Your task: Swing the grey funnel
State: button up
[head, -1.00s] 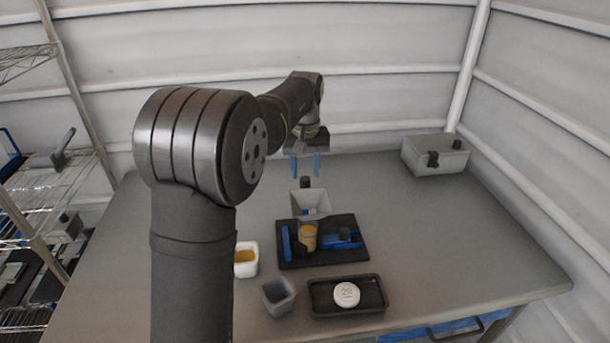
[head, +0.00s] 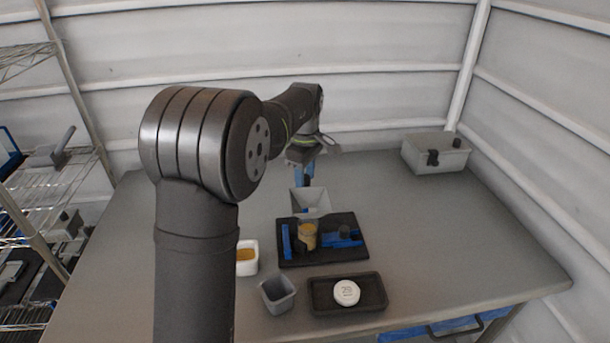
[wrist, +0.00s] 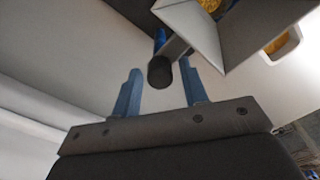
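The grey funnel (head: 311,203) stands over the black base tray (head: 350,255) on the table, with a jar of yellow material (head: 307,236) below it. The funnel also shows at the top of the wrist view (wrist: 205,32). Its dark round-ended handle (wrist: 161,73) points toward my gripper. My gripper (head: 304,180) is just behind the funnel, its blue fingers pointing down. In the wrist view the fingers are apart, one on each side of the handle, with gaps visible. The handle is mostly hidden by the fingers in the head view.
A white cup with yellow contents (head: 247,258), a grey empty cup (head: 278,293) and a black tray (head: 320,301) holding a white round disc (head: 346,293) stand in front. A grey box (head: 436,155) is at the back right. The table's right side is clear.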

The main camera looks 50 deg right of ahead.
jog(key=n, duration=0.7)
dwell(0.3)
jog(key=c, duration=0.6)
jog(key=shift+c, duration=0.2)
